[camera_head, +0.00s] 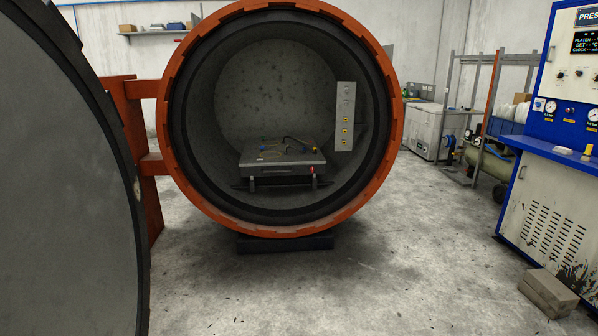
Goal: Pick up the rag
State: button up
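I cannot make out a rag with certainty. A small flat whitish thing (562,150) lies on the ledge of the blue press at the right edge of the view; it is too small to tell whether it is cloth. A small yellow object (588,150) stands to its right on the same ledge. My gripper is not in view.
An orange-rimmed round chamber (182,190) stands open, with a grey platen (280,170) inside. Its big grey door (65,180) fills the left. The blue and white press (545,205) has a grey block (548,291) at its foot. The concrete floor (400,250) between is clear.

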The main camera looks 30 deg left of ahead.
aim_at(563, 151)
jog(key=u, duration=1.5)
jog(key=z, duration=1.6)
jog(key=i+z, duration=0.2)
jog(key=i+u, duration=0.1)
jog(key=i, duration=0.9)
jog(key=i+l+u, duration=0.1)
jog(key=i, duration=0.95)
jog(key=i+j+u, duration=0.1)
jog(key=i+u, duration=0.25)
jog(key=i, duration=0.65)
jog(key=i+l+u, duration=0.2)
jog(key=i+u, duration=0.2)
jog(key=i, duration=0.55)
jog(key=i+z, duration=0.3)
jog(key=i, duration=0.15)
jog(key=i+z, duration=0.3)
jog(key=i, duration=0.15)
jog(key=i+j+z, duration=0.2)
jog(key=i+z, duration=0.15)
jog(key=i+j+z, duration=0.3)
jog(key=i, duration=0.15)
jog(key=i+j+z, duration=0.15)
jog(key=i+z, duration=0.25)
jog(key=i+j+z, duration=0.2)
jog(key=i+z, duration=0.15)
jog(key=i+j+z, duration=0.4)
jog(key=k+l, duration=0.05)
jog(key=k, duration=0.05)
